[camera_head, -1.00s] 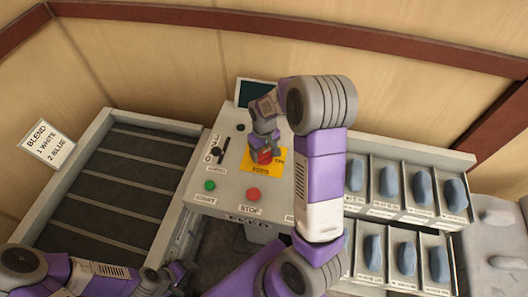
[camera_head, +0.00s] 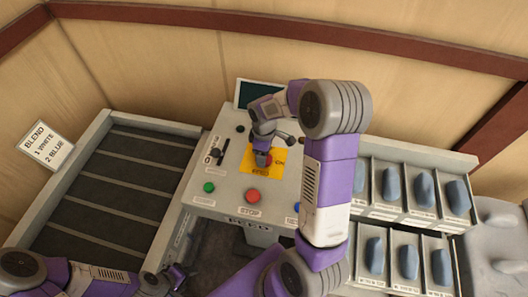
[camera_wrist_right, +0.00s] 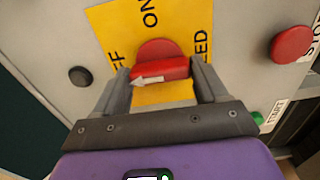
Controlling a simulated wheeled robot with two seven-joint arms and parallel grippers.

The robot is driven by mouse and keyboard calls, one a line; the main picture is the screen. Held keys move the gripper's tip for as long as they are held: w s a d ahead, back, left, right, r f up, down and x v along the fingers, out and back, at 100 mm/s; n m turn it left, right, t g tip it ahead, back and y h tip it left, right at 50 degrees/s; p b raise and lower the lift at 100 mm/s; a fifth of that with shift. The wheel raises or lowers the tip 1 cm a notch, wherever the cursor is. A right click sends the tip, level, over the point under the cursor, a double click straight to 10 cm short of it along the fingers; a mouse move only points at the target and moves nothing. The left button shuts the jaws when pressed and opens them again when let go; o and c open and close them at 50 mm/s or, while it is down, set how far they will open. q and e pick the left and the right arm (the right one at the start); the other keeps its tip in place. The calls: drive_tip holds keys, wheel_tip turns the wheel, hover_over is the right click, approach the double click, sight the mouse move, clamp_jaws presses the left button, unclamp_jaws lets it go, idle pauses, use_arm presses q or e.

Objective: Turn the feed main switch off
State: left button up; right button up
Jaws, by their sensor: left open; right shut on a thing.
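The feed main switch is a red rotary knob (camera_wrist_right: 160,60) on a yellow plate (camera_wrist_right: 185,22), marked ON at the top and with the letters FF at the left in the right wrist view. A white arrow on its grip bar points left, towards the FF side. My right gripper (camera_wrist_right: 162,82) is shut on the knob, one finger on each side of the bar. In the head view my right gripper (camera_head: 262,158) hides most of the knob on the yellow plate (camera_head: 281,160). My left gripper (camera_head: 178,277) is open and empty at the bottom left.
The panel also has a green start button (camera_head: 209,187), a red stop button (camera_head: 253,196), a black button (camera_head: 240,128) and a dark screen (camera_head: 257,93). Bins with blue-grey pieces (camera_head: 392,186) stand right. A slatted conveyor (camera_head: 110,185) and a BLEND sign (camera_head: 47,145) are left.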

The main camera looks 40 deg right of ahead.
drive_tip(key=shift+r, duration=0.1)
idle(0.5)
drive_tip(key=o, duration=1.1)
drive_tip(key=shift+c, duration=0.2)
wheel_tip(320, 180, up, 8)
drive_tip(key=shift+f, duration=0.25)
